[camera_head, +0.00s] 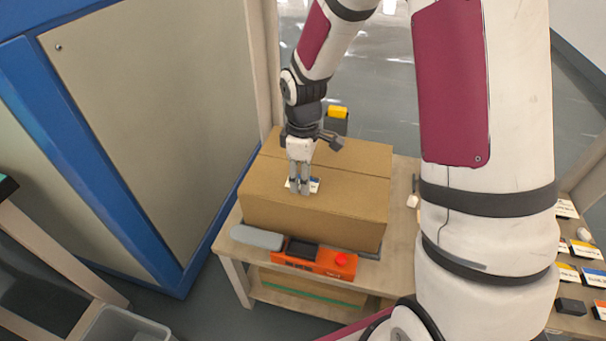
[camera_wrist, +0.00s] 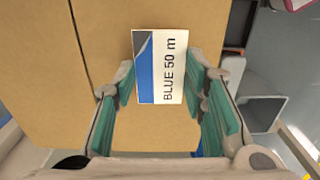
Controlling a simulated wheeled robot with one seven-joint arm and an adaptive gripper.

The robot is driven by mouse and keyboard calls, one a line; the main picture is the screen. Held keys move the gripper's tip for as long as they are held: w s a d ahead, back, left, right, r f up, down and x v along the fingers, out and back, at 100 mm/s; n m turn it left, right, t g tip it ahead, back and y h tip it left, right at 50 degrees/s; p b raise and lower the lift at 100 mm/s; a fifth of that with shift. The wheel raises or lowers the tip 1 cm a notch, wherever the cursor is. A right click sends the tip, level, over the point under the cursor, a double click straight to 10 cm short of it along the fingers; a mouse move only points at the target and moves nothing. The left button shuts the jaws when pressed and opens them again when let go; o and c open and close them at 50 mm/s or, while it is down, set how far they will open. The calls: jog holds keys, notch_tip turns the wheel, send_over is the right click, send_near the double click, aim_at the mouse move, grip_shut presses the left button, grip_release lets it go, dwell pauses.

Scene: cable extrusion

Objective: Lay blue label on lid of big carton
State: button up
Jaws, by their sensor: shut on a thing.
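The big carton (camera_head: 350,205) is closed and stands on a small wooden table. Its brown lid (camera_head: 350,160) also fills much of the wrist view (camera_wrist: 105,30). The blue label (camera_wrist: 160,65) is a white card with a blue stripe and the words "BLUE 50 m". It shows in the head view (camera_head: 314,186) at the fingertips. My gripper (camera_head: 300,190) points down over the left part of the lid. In the wrist view its green-padded fingers (camera_wrist: 165,100) are shut on the label. I cannot tell whether the label touches the lid.
An orange device (camera_head: 315,260) with a red button and a grey rounded object (camera_head: 257,238) lie along the table's front edge. A blue-framed panel (camera_head: 160,110) stands close on the left. Several other labels (camera_head: 567,273) lie on a surface at the right.

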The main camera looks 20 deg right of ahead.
jog(key=shift+f, duration=0.25)
jog(key=o, duration=0.8)
jog(key=shift+c, duration=0.2)
notch_tip(320, 180, up, 12)
dwell(0.6)
